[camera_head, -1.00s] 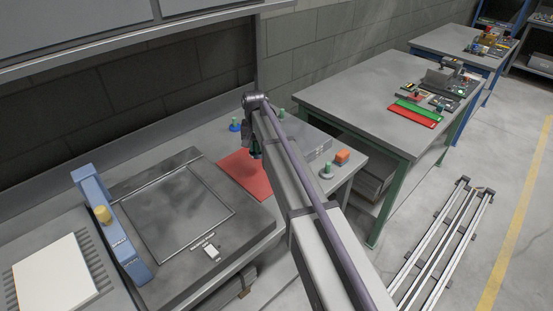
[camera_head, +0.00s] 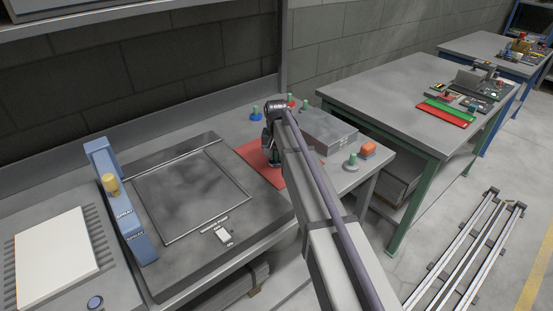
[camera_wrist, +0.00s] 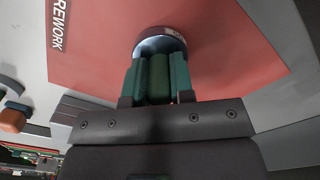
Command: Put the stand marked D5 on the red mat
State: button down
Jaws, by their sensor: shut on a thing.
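The red mat (camera_head: 258,168) lies on the bench right of the large dark panel. In the wrist view the mat (camera_wrist: 235,65) fills much of the picture and a white-lettered REWORK label (camera_wrist: 59,24) shows. My gripper (camera_wrist: 158,80) is shut on the green post (camera_wrist: 158,72) of a stand with a dark round base (camera_wrist: 160,42). The base has a small pale label (camera_wrist: 168,33), too small to read. The stand is over the mat; I cannot tell whether its base touches it. In the head view my gripper (camera_head: 275,155) is over the mat, and my arm hides part of both.
A blue-based stand (camera_head: 256,115), a red-based one (camera_head: 290,103) and a green post (camera_head: 305,104) stand behind my gripper. A grey box (camera_head: 328,130), a grey-based stand (camera_head: 351,162) and an orange block (camera_head: 368,149) are to the right.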

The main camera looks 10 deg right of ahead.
jog(key=shift+f, duration=0.25)
jog(key=c, duration=1)
grip_release()
jog(key=shift+r, duration=0.1)
jog(key=r+p, duration=1.2)
jog(key=shift+s+r, duration=0.2)
jog(key=shift+s, duration=0.1)
jog(key=s+n, duration=0.1)
jog(key=s, duration=0.9)
jog(key=s+n, duration=0.1)
jog(key=s, duration=0.9)
jog(key=s+n, duration=0.1)
jog(key=s, duration=1)
jog(key=shift+s+n, duration=0.1)
jog(key=shift+n, duration=0.2)
